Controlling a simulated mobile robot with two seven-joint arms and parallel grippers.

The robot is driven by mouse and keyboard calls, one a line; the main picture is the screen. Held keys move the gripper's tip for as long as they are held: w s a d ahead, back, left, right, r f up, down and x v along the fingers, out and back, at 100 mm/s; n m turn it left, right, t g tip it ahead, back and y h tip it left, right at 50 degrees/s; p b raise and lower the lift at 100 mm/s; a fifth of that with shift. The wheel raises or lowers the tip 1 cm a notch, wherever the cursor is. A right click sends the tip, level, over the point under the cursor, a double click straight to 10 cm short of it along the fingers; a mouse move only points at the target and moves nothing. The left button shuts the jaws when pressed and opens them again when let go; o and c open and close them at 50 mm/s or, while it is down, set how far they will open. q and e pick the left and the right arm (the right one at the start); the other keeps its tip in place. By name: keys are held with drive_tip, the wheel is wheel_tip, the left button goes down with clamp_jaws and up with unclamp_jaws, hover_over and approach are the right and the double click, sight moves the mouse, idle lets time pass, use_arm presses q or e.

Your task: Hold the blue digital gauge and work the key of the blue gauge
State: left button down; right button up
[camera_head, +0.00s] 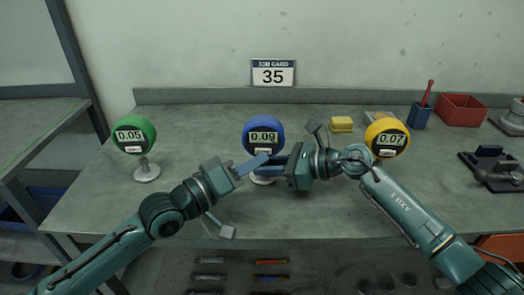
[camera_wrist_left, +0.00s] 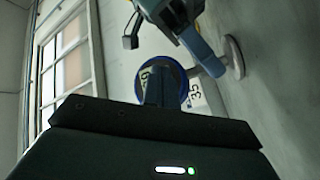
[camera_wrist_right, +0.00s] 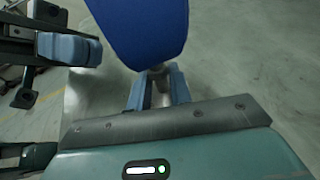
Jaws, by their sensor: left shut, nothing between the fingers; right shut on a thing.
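The blue digital gauge (camera_head: 264,128) stands upright at the middle of the bench and reads 0.09. Its pale key (camera_head: 263,149) sits below the display. My right gripper (camera_head: 266,166) is shut on the gauge's stem, just under the head; the right wrist view shows the fingers on either side of the stem (camera_wrist_right: 159,82) below the blue head (camera_wrist_right: 145,30). My left gripper (camera_head: 258,162) is shut and empty, its tips just below the key in the head view. In the left wrist view its fingers (camera_wrist_left: 163,85) cover part of the face; I cannot tell whether they touch it.
A green gauge (camera_head: 134,134) reading 0.05 stands left, a yellow gauge (camera_head: 387,137) reading 0.07 right. A yellow block (camera_head: 341,124), blue cup (camera_head: 419,115) and red bin (camera_head: 461,109) sit behind right. A sign (camera_head: 273,73) reads 35. The bench between the green and blue gauges is clear.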

use_arm(q)
drive_tip(key=shift+w, duration=0.5)
idle(0.6)
idle(0.3)
drive_tip(key=shift+s, duration=0.75)
drive_tip(key=shift+s, duration=0.1)
drive_tip(key=shift+s+a, duration=0.15)
drive_tip(key=shift+s, duration=1.05)
drive_tip(key=shift+s+a, duration=0.15)
drive_tip(key=shift+s, duration=1.05)
use_arm(e)
drive_tip(key=o, duration=0.8)
drive_tip(key=shift+o, duration=0.2)
